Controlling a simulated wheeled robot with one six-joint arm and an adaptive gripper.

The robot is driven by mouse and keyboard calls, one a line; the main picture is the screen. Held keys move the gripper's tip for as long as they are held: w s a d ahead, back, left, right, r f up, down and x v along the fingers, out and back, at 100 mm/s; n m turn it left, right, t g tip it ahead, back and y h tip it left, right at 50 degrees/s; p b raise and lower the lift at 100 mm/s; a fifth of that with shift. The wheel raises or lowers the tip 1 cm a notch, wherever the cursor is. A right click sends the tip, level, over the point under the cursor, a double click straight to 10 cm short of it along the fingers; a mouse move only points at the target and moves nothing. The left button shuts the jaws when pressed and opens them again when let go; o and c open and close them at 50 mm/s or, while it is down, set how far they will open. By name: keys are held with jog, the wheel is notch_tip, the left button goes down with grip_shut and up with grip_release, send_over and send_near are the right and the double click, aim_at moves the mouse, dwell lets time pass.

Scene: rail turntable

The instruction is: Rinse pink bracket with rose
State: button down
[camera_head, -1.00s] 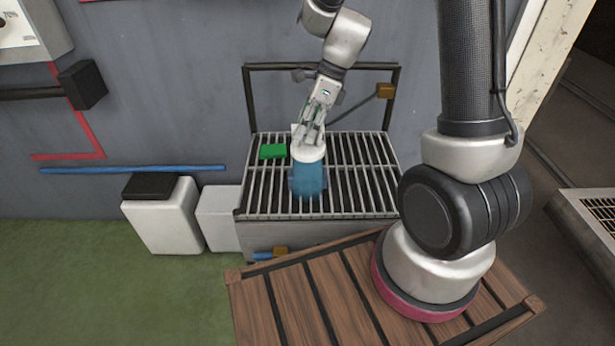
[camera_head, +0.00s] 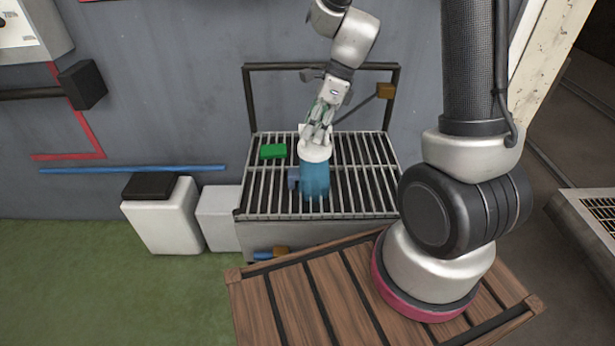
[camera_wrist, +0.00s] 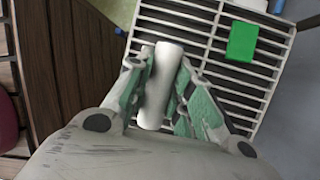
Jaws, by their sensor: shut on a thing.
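My gripper (camera_head: 318,132) is shut on a white rose (camera_head: 315,151) above the slatted grate (camera_head: 375,205). In the wrist view the rose (camera_wrist: 160,85) shows as a white cylinder between my fingers (camera_wrist: 155,95). A blue, see-through column (camera_head: 314,182), like a water spray, extends from under the rose down to the grate. A small greyish-blue block (camera_head: 293,178) shows at the column's left edge. I cannot tell whether it is the bracket. No pink bracket is plainly visible; the column may hide or tint it.
A green block (camera_head: 273,151) lies on the grate, left of the rose; the wrist view shows it too (camera_wrist: 242,42). A dark frame (camera_head: 320,66) rises behind the grate. White bins (camera_head: 163,220) stand to its left. The grate's right side is clear.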

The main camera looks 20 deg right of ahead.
jog(key=shift+w+a, duration=0.25)
jog(key=shift+a, duration=0.55)
jog(key=shift+w+a, duration=0.25)
jog(key=shift+a, duration=0.5)
jog(key=shift+w+a, duration=0.25)
jog(key=shift+a, duration=0.55)
jog(key=shift+s+d, duration=0.25)
jog(key=shift+d, duration=0.5)
jog(key=shift+s+d, duration=0.25)
jog(key=shift+d, duration=0.45)
